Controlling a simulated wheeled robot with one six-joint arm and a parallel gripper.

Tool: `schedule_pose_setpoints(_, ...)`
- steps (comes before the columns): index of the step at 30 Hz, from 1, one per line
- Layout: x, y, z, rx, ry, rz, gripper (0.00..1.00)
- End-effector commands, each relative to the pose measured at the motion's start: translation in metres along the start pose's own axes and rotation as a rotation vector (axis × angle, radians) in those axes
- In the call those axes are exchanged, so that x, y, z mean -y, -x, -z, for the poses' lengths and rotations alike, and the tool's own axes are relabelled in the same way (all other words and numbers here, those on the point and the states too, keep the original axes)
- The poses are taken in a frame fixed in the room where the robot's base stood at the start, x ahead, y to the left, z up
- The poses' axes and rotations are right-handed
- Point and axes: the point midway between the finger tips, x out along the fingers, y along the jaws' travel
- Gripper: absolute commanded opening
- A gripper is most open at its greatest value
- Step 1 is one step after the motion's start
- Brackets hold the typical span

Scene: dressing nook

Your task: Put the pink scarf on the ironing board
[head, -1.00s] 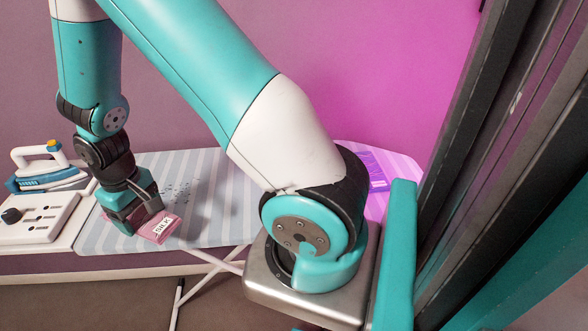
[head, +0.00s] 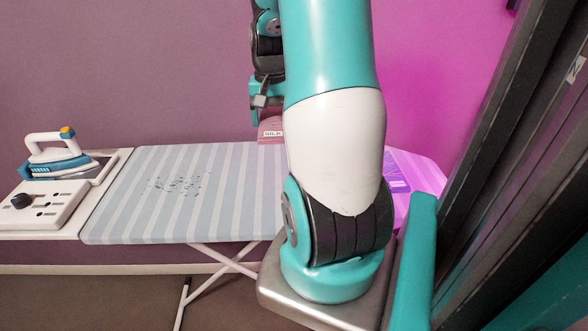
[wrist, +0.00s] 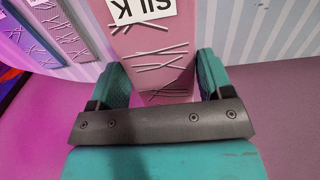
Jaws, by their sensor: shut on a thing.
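The pink scarf (head: 270,124) is a folded block with a white "SILK" label. It is in my gripper (head: 266,106), at the far edge of the ironing board (head: 225,190). In the wrist view the scarf (wrist: 150,45) fills the space between the two teal fingers (wrist: 160,78), and its label is upside down. My arm hides the scarf's right side in the head view. I cannot tell whether the scarf touches the striped board or hangs above it.
A white and blue iron (head: 55,155) rests at the board's left end, beside a control panel (head: 40,207). A purple folded item (head: 398,184) lies at the board's right end under magenta light. Dark speckles (head: 180,183) mark the board's left middle. A dark frame stands at right.

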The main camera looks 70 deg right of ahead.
Motion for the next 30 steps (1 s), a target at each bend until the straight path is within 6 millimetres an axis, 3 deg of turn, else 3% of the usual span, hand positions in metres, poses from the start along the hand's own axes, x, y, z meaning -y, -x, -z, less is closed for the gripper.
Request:
schedule_pose_setpoints(6, 0.0, -0.065, -0.001, 0.008, 0.002, -0.002, 0.5)
schedule_pose_setpoints(12, 0.001, -0.107, -0.001, 0.004, 0.003, -0.001, 0.5)
schedule_pose_setpoints(24, 0.001, -0.153, -0.001, 0.003, 0.004, -0.001, 0.5)
schedule_pose_setpoints(30, 0.001, -0.157, 0.0, -0.002, 0.004, 0.0, 0.5)
